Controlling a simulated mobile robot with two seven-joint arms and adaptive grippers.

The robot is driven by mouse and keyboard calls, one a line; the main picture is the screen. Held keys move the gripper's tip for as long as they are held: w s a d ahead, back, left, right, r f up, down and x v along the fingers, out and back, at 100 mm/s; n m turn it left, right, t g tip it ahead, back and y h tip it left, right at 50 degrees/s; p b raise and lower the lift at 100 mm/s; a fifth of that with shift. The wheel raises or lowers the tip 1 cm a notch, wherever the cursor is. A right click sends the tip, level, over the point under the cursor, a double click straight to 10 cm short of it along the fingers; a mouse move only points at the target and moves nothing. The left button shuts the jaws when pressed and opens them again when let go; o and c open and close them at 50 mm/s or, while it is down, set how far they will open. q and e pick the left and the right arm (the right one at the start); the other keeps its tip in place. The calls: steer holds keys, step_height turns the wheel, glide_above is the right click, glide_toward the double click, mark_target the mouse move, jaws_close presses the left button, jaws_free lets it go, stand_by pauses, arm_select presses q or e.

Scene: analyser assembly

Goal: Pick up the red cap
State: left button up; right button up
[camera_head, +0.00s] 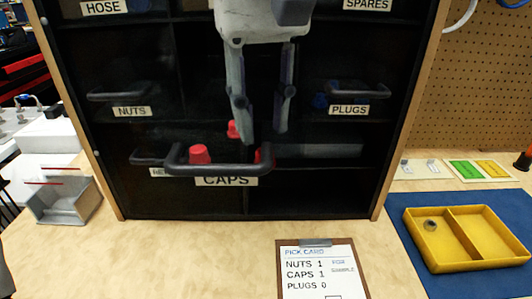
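Red caps show at the drawer labelled CAPS (226,181): one (200,154) stands left of the middle, behind the drawer's dark handle (218,169). Another cap (233,129) lies further back, beside my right gripper's left finger. A third (264,153) is partly hidden by the handle's right end. The drawer appears pulled out. My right gripper (265,136) points down from the top of the view, its two fingers apart, with nothing visible between them. Its fingertips are above and behind the handle. My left gripper is not in view.
The dark cabinet has other drawers labelled NUTS (132,111) and PLUGS (349,110). A yellow two-part tray (482,264) on a blue mat (409,238) holds a grey nut (430,225) in its left compartment. A pick card (321,268) lies in front. A grey bin (66,207) stands left.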

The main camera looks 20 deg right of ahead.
steer(key=f, duration=0.3)
steer(key=shift+s+f, duration=0.1)
steer(key=shift+s, duration=0.25)
steer(key=shift+d+f, duration=0.1)
steer(key=shift+f, duration=0.35)
steer(key=c, duration=0.3)
steer(key=shift+c, duration=0.2)
steer(key=shift+r, duration=0.15)
step_height(320, 180, up, 18)
